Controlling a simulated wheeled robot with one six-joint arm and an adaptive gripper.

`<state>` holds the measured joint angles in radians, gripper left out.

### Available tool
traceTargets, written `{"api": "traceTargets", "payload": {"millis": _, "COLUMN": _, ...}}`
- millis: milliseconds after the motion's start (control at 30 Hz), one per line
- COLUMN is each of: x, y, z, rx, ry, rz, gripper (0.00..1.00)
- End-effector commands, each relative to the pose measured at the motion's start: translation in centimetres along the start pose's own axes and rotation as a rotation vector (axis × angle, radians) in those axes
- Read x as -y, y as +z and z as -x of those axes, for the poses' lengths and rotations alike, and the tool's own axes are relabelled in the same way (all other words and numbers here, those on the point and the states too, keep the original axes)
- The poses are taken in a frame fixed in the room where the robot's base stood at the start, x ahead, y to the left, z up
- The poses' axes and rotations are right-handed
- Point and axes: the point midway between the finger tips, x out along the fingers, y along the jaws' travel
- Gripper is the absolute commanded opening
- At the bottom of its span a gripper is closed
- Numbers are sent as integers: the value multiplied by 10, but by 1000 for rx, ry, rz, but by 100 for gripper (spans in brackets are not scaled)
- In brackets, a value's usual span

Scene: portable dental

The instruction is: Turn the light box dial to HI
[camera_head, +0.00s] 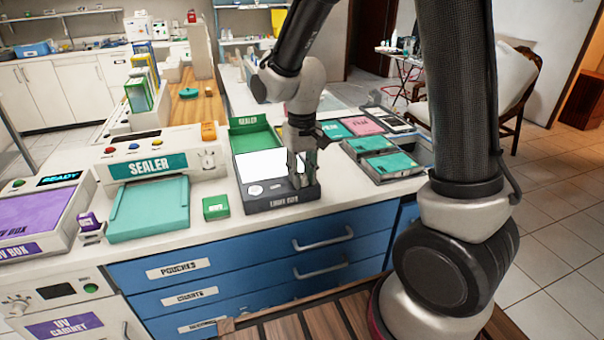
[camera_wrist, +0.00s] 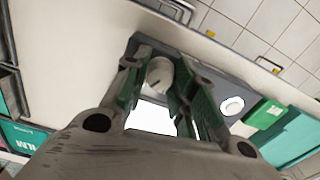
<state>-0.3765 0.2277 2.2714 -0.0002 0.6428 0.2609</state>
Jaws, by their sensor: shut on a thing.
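The light box (camera_head: 262,205) is a dark grey case with a glowing white panel (camera_head: 258,166) and a front label, near the counter's front edge. My gripper (camera_head: 299,178) points down over its front right corner. In the wrist view, the pale round dial (camera_wrist: 159,74) with a short dark mark sits between the fingers of my gripper (camera_wrist: 160,82), which are shut on it. The dial is hidden by my gripper in the head view. The dial's HI marking cannot be read. A white oval button (camera_wrist: 232,105) shows on the box, clear of the fingers.
The small green box (camera_head: 216,207) and the sealer (camera_head: 150,168) stand left of the light box. A green tray (camera_head: 250,125) is behind it. Film trays (camera_head: 385,165) lie to the right. Blue drawers (camera_head: 240,270) are below the counter.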

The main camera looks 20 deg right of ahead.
Motion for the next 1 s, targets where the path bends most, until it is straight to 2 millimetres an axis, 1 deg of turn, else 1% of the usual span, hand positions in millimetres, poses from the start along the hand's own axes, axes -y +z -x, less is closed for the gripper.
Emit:
{"api": "traceTargets", "payload": {"millis": 300, "x": 0, "y": -1, "z": 0, "rx": -2, "ry": 0, "rz": -1, "gripper": 3}}
{"api": "traceTargets", "payload": {"millis": 333, "x": 0, "y": -1, "z": 0, "rx": -2, "ry": 0, "rz": -1, "gripper": 32}}
{"api": "traceTargets", "payload": {"millis": 433, "x": 0, "y": 0, "z": 0, "rx": -1, "ry": 0, "rz": -1, "gripper": 50}}
{"api": "traceTargets", "payload": {"millis": 767, "x": 0, "y": 0, "z": 2, "rx": -1, "ry": 0, "rz": 0, "gripper": 50}}
{"api": "traceTargets", "payload": {"millis": 867, "x": 0, "y": -1, "z": 11, "rx": -4, "ry": -1, "rz": 0, "gripper": 50}}
{"api": "traceTargets", "payload": {"millis": 967, "x": 0, "y": -1, "z": 28, "rx": -5, "ry": -1, "rz": 0, "gripper": 50}}
{"api": "traceTargets", "payload": {"millis": 1000, "x": 0, "y": -1, "z": 38, "rx": -7, "ry": -2, "rz": 0, "gripper": 50}}
